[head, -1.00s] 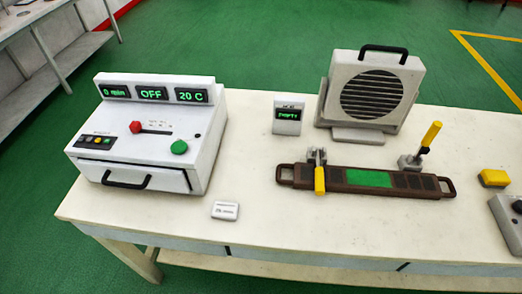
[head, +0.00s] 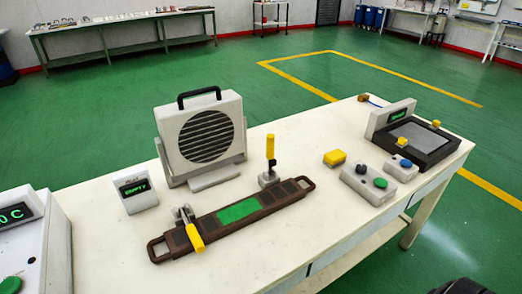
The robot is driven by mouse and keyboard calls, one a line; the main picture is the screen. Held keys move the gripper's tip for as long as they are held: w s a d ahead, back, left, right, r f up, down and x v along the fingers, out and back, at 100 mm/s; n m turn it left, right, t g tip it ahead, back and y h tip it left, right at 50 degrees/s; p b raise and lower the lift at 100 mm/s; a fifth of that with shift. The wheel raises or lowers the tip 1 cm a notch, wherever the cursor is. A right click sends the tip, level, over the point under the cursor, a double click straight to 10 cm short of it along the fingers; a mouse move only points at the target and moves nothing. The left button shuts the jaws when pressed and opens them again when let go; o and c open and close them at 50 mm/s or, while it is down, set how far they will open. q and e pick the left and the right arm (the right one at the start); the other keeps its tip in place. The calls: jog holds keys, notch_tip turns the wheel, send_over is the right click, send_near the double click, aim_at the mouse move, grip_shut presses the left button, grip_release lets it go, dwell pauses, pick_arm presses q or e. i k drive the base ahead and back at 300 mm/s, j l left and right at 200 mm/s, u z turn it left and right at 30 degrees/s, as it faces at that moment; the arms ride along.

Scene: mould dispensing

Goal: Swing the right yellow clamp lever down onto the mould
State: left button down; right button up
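The brown mould (head: 262,199) with a green middle panel lies slanted on the white table. The right yellow clamp lever (head: 270,147) stands upright on its grey base (head: 268,179), behind the right part of the mould. The left yellow clamp lever (head: 195,238) is down, lying across the left part of the mould from its grey clamp. Neither gripper can be made out. Only a dark rounded part shows at the bottom right edge, and I cannot tell what it is.
A grey fan unit (head: 200,133) and a small display reading EMPTY (head: 136,190) stand behind the mould. To the right are a yellow block (head: 335,158), a button box (head: 367,184) and a dark-framed device (head: 432,150). The table front is clear.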

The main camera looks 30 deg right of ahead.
aim_at(270, 138)
jog(key=l, duration=2)
jog(key=i, duration=0.05)
